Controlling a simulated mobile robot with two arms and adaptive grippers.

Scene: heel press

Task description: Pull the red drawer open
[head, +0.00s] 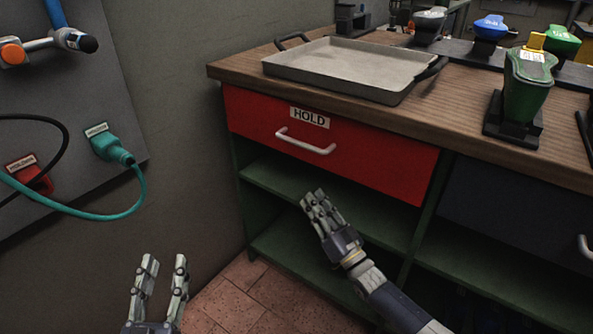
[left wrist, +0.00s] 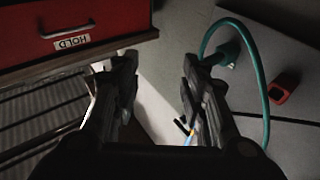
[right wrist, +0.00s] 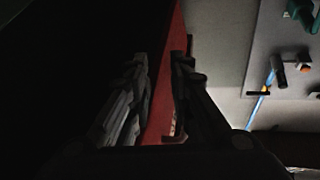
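The red drawer (head: 350,160) is flush in the wooden-topped cabinet and looks closed. It has a HOLD label (head: 309,117) and a pale bar handle (head: 305,142). In the left wrist view the drawer (left wrist: 25,32) and its handle (left wrist: 68,31) appear upside down at upper left. My right gripper (head: 316,200) is below the handle and apart from it, fingers pointing up. In the right wrist view its fingers (right wrist: 161,75) are apart, with a red strip of the drawer (right wrist: 164,100) behind the gap. My left gripper (head: 165,265) is open and empty at lower left, away from the drawer.
A grey metal tray (head: 345,68) stands on the worktop (head: 235,75) above the drawer. A green-topped device (head: 525,90) stands to its right. Open green shelves (head: 300,195) lie below the drawer. A wall panel with a teal plug (head: 110,147) and cable is at left.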

